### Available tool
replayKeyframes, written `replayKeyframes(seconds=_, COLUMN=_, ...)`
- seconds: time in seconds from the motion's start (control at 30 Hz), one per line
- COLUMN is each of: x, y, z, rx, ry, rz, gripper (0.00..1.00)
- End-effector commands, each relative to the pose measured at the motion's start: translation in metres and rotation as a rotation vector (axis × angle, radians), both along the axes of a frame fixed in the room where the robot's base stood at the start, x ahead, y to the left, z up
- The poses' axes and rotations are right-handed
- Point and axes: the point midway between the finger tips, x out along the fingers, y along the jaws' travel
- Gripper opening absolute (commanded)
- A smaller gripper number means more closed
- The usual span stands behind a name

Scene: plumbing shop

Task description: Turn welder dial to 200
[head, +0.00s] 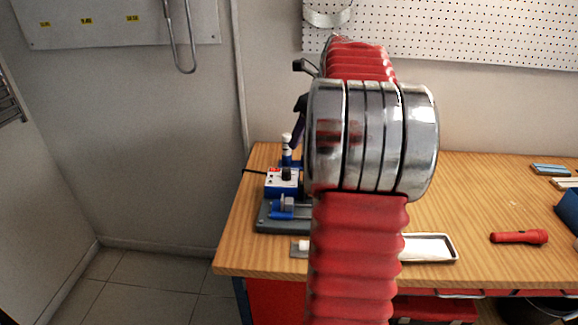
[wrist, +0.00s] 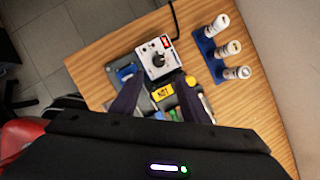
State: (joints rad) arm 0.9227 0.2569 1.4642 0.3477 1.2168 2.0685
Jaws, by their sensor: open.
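The welder is a small white and blue box (head: 283,180) near the left end of the wooden bench, with a black dial (head: 286,173) and a red display on its face. In the wrist view the welder's white face (wrist: 149,57) shows its black dial (wrist: 158,60) near the centre; the setting is too small to read. My gripper (wrist: 159,82) is open, its two dark fingers spread on either side below the dial, with nothing between them touching. In the head view my arm hides most of the gripper; a dark finger (head: 299,118) shows above the welder.
A blue rack (wrist: 207,45) with white-capped bottles stands right of the welder in the wrist view. A blue clamp (head: 283,211) on a grey base sits in front of it.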

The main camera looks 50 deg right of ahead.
Motion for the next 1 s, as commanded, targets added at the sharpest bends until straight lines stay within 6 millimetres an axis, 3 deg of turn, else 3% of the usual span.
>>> replayKeyframes(seconds=0.33, x=0.008, y=0.001, z=-0.018, rx=0.001, ry=0.001, rz=0.003, gripper=0.41)
replayKeyframes(seconds=1.0, x=0.046, y=0.004, z=-0.111, rx=0.001, ry=0.001, rz=0.004, gripper=0.41)
